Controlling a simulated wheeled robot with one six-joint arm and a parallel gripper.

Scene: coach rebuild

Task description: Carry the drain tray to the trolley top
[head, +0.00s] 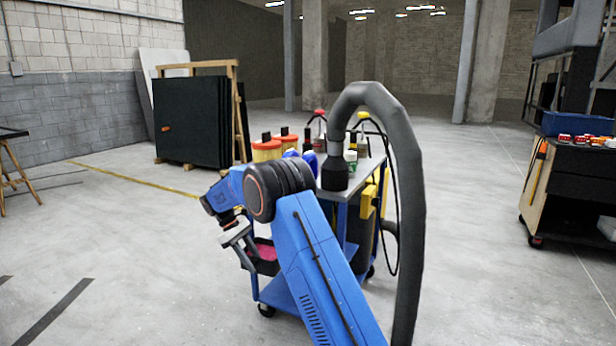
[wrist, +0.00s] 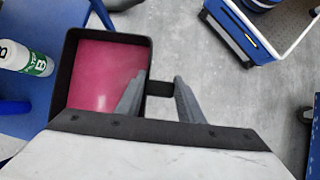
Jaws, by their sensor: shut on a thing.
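The drain tray (wrist: 66,60) is a black, square, open tray with pink-red inside. My gripper (wrist: 160,84) is shut on its short black side tab, one finger on each side. In the head view the tray (head: 265,267) shows in part below my gripper (head: 237,238), partly hidden by my blue arm. It appears beside the trolley, below its top; contact with the trolley cannot be told. The blue trolley has a grey top (head: 372,162), crowded with bottles and containers at its visible parts.
Orange-lidded containers (head: 267,150) and a dark bottle (head: 309,138) stand on the trolley top. A white bottle (wrist: 25,58) lies near the tray in the wrist view.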

